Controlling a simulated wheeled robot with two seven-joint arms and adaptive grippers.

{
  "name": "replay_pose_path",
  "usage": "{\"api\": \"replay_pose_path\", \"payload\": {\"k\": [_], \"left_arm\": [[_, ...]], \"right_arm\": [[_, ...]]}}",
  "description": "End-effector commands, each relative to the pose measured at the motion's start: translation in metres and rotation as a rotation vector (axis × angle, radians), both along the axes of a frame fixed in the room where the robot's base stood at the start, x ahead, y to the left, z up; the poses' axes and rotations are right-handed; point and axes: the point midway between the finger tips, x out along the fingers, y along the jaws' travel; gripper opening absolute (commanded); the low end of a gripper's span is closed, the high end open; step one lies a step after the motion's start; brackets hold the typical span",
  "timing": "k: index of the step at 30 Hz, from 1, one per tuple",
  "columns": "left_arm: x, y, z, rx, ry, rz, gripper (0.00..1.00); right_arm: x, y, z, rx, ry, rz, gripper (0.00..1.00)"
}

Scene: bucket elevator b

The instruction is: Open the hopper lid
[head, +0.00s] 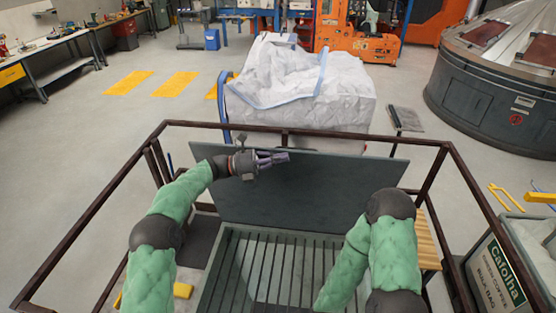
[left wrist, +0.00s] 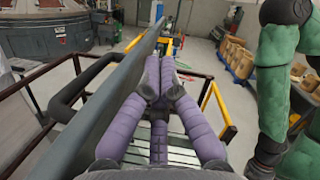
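The hopper lid (head: 310,190) is a wide dark grey panel standing steeply raised behind the hopper's slatted grate (head: 262,270), which is uncovered. My left gripper (head: 286,158) is in front of the lid's upper left part. Its purple fingers, also in the left wrist view (left wrist: 159,65), are drawn together and hold nothing visible. They are beside the lid, clear of the handle. My right gripper is out of view.
Brown railings (head: 290,132) surround the hopper. A large white bulk bag (head: 300,95) stands behind the lid. A labelled coffee bag bin (head: 495,280) is at the right. My right arm bends over the grate's right side.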

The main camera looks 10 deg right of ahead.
Motion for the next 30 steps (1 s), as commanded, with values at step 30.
{"api": "replay_pose_path", "payload": {"k": [30], "left_arm": [[0.012, 0.076, -0.015, 0.0, -0.001, 0.004, 0.0]], "right_arm": [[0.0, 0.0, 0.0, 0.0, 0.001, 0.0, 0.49]]}}
